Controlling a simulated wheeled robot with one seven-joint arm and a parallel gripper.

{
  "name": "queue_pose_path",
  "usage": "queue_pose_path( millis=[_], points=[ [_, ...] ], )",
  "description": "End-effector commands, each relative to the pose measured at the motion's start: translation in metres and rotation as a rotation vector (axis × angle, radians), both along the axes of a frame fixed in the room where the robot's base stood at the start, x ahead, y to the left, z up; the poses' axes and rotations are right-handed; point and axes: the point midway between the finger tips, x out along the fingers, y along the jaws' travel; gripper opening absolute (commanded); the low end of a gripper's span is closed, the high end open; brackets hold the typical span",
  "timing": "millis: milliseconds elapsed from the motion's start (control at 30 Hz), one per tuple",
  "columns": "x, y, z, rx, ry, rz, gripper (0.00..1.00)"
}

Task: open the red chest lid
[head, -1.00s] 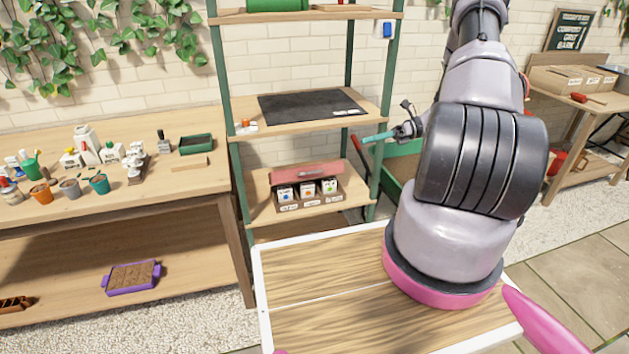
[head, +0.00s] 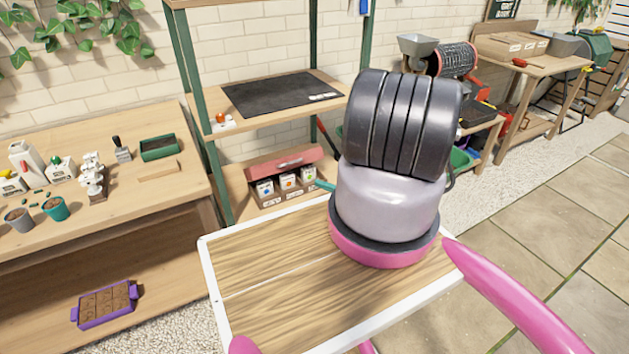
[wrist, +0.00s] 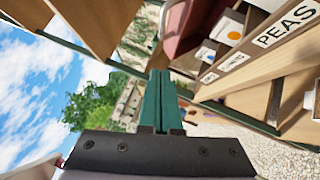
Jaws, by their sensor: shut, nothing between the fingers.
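The red chest lid (head: 285,160) is on the lower shelf of the green-posted rack in the head view. It is raised above a wooden box (head: 292,199) holding seed packets (head: 288,181) with coloured dots. In the wrist view the red lid (wrist: 188,24) is at the top, beside the packets (wrist: 230,33) and a PEAS label (wrist: 286,27). My gripper (head: 325,186) shows as a small teal tip just right of the box. In the wrist view my gripper (wrist: 160,88) has its teal fingers together and empty, apart from the lid.
The rack's middle shelf (head: 222,127) with a black mat (head: 283,93) is above the chest. A potting bench (head: 150,192) stands to the left. A composter and work table (head: 525,62) are at the right. Paving on the right is open.

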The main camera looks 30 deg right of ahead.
Motion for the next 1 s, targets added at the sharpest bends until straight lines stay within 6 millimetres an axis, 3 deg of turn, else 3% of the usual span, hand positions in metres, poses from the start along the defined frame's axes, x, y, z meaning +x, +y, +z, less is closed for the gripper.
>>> queue_pose_path(
  millis=[367,600,1000],
  points=[
    [0.051,0.061,0.019,-0.001,-0.001,0.006,0.0],
    [0.081,0.059,0.029,-0.004,-0.002,0.004,0.0],
    [0.087,0.059,0.031,-0.002,-0.001,0.003,0.0]
  ],
)
